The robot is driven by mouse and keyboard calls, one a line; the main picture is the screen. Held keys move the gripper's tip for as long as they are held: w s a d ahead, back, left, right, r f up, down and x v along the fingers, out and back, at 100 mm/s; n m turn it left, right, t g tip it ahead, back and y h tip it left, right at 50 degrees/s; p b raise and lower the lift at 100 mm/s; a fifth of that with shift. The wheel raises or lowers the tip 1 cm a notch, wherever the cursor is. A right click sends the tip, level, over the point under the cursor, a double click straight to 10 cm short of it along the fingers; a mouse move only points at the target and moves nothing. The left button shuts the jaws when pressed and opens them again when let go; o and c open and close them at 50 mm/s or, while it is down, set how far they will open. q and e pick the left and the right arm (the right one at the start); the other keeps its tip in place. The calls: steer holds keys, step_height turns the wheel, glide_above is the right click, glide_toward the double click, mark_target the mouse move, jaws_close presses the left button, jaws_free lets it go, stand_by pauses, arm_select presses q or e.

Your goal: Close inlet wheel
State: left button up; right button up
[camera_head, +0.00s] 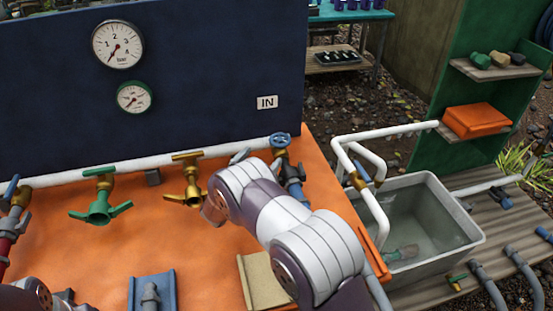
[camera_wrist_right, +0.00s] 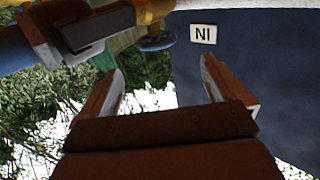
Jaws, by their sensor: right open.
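The blue inlet wheel (camera_head: 280,140) sits at the right end of the white pipe, below the IN label (camera_head: 266,102). My right gripper (camera_head: 258,161) is just in front of and below it, mostly hidden by my own forearm. In the right wrist view, which is upside down, the gripper (camera_wrist_right: 160,76) is open with nothing between its fingers. The wheel (camera_wrist_right: 157,42) and its brass fitting (camera_wrist_right: 153,9) lie beyond the fingertips, apart from them. My left arm shows only at the lower left edge; its gripper is out of frame.
A brass tap (camera_head: 187,183) and a green tap (camera_head: 101,205) hang from the white pipe (camera_head: 70,177) on the left. Two gauges (camera_head: 117,44) are on the dark blue panel (camera_head: 210,60). A grey water tub (camera_head: 460,238) stands to the right of the orange bench (camera_head: 230,220).

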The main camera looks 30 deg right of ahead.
mark_target(284, 137)
steer(key=x, duration=1.3)
steer(key=shift+s+d, duration=0.15)
steer(key=shift+d, duration=0.05)
steer(key=c, duration=1)
steer(key=shift+o, duration=0.2)
steer(key=shift+f+m+g+h+b, duration=0.1)
steer(key=shift+m+g+h+b, duration=0.2)
steer(key=shift+b, duration=0.1)
steer(key=m+g+b, duration=0.1)
steer(key=g+b, duration=0.1)
steer(key=m+g+h+b, duration=0.1)
steer(key=m+g+b, duration=0.1)
steer(key=b, duration=0.1)
steer(key=m+g+h+b, duration=0.1)
steer(key=g+b, duration=0.1)
steer(key=shift+s+f+b, duration=0.25)
steer(key=shift+f+b, duration=0.05)
steer(key=shift+b, duration=0.1)
steer(key=shift+s+r+m+g+b, duration=0.1)
steer(key=shift+r+m+g+b, duration=0.05)
steer(key=shift+m+g+b, duration=0.7)
steer(key=shift+r+g+b, duration=0.2)
steer(key=shift+g+b, duration=0.2)
steer(key=shift+g, duration=0.05)
